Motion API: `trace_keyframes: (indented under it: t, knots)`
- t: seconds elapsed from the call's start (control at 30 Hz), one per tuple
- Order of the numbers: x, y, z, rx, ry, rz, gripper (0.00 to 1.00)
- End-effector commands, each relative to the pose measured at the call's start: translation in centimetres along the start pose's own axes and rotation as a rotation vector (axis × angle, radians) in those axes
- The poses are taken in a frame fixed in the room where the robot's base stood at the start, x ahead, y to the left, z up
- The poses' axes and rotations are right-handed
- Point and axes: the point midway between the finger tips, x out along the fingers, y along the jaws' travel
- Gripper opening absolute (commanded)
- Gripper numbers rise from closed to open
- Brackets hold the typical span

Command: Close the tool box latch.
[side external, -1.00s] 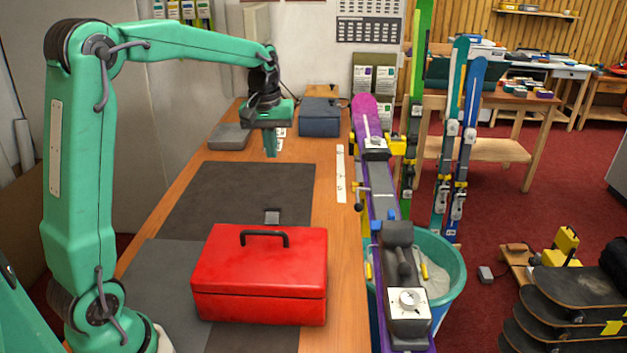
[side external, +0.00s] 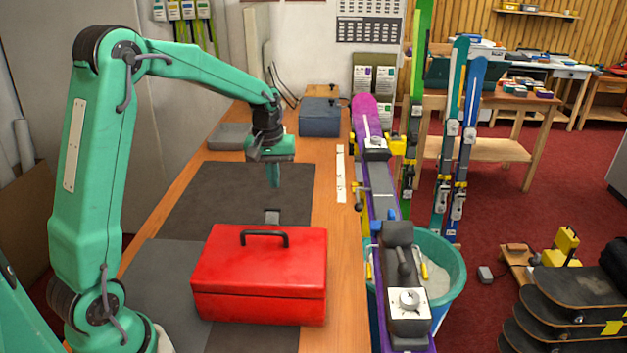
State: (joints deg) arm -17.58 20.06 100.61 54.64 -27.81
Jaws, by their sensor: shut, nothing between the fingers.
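The red tool box (side external: 262,278) sits on the bench at the front, its lid down and its black handle (side external: 264,238) on top. A small grey latch plate (side external: 272,217) stands up just behind the box's far edge. My gripper (side external: 274,184) points down, shut and empty. It is above the dark mat, beyond the box and above the latch plate, apart from it. The box's far side, where the plate joins it, is hidden.
A dark mat (side external: 215,190) covers the bench behind the box. A grey tray (side external: 229,136) and a blue-grey case (side external: 320,117) stand at the far end. A purple ski (side external: 366,118) is clamped along the right edge, above a teal bucket (side external: 452,270).

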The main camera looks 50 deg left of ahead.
Motion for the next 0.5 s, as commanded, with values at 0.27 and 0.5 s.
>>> trace_keyframes:
  t: [0.27, 0.5]
  knots:
    - [1.9, -0.1, 2.0, 0.002, -0.002, 0.001, 0.00]
    - [2.3, -0.1, 3.5, 0.001, -0.003, 0.002, 0.00]
